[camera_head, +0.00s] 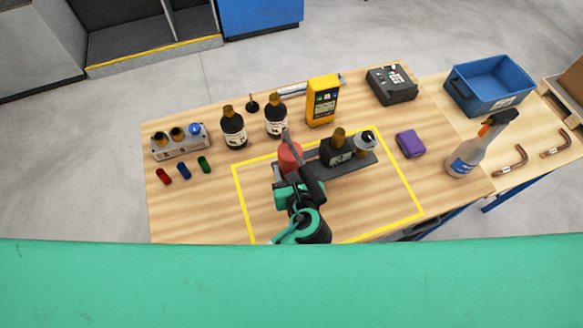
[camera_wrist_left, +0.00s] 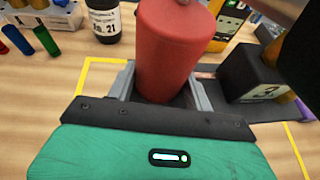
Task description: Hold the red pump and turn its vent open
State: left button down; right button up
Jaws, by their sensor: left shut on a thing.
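The red pump (camera_head: 289,158) is an upright red cylinder on a dark base plate (camera_head: 357,164) inside the yellow outline. In the left wrist view the pump (camera_wrist_left: 167,48) stands between the two grey fingers of my left gripper (camera_wrist_left: 160,90), which is shut on its lower body. In the head view my left gripper (camera_head: 281,175) is at the pump's near side, partly covered. The vent is hidden or too small to tell.
Behind are two bottles (camera_head: 233,130) and a yellow meter (camera_head: 322,103). A purple block (camera_head: 410,144) lies right. The yellow outline's front right is clear.

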pick_arm(q)
jog(key=shift+w+f+b, duration=0.1)
jog(key=shift+f+b, duration=1.4)
jog(key=shift+f, duration=2.8)
jog(key=shift+s+f, duration=0.2)
jog(key=shift+f, duration=0.1)
dwell(0.8)
